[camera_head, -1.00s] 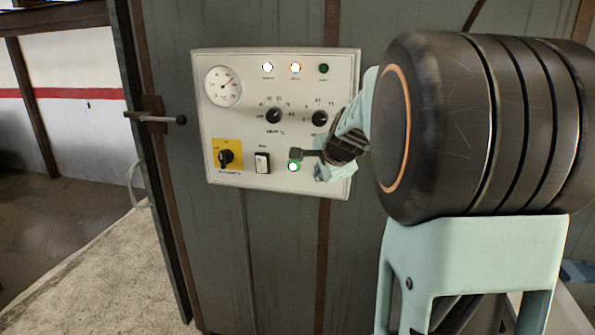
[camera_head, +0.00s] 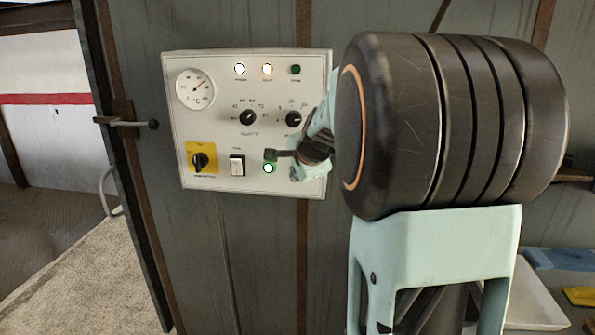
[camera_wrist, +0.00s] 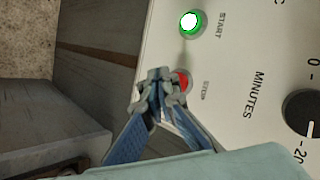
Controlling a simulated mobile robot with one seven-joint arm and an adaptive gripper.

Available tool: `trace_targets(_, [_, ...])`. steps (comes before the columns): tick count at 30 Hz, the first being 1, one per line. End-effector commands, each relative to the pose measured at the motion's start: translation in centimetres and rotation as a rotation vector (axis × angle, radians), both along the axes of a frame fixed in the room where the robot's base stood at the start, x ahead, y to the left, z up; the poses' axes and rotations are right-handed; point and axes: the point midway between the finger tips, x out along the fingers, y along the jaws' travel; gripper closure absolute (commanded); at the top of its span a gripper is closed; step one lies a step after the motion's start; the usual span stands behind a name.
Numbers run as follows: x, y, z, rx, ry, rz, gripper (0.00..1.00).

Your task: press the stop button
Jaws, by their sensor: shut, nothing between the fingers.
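The red stop button (camera_wrist: 184,80) is on the pale control panel (camera_head: 215,128), partly covered by my fingertips in the wrist view. The word STOP is printed beside it. My gripper (camera_wrist: 160,84) is shut and empty, with its fingertips overlapping the button's edge in that view. I cannot tell whether they touch it. The stop button cannot be made out there. The start button also shows lit in the wrist view (camera_wrist: 190,22).
The panel also carries a dial gauge (camera_head: 195,88), two black knobs, a yellow-backed rotary switch (camera_head: 201,160) and a white rocker switch (camera_head: 237,165). A door handle (camera_head: 130,123) sticks out left of the panel. A shelf with blue and yellow items is at the right.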

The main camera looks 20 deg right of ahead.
Motion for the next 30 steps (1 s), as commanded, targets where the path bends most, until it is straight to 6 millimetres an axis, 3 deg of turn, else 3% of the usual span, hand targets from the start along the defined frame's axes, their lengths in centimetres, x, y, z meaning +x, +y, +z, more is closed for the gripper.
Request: trace_targets(30, [0.72, -0.48, 0.00, 0.000, 0.000, 0.000, 1.00])
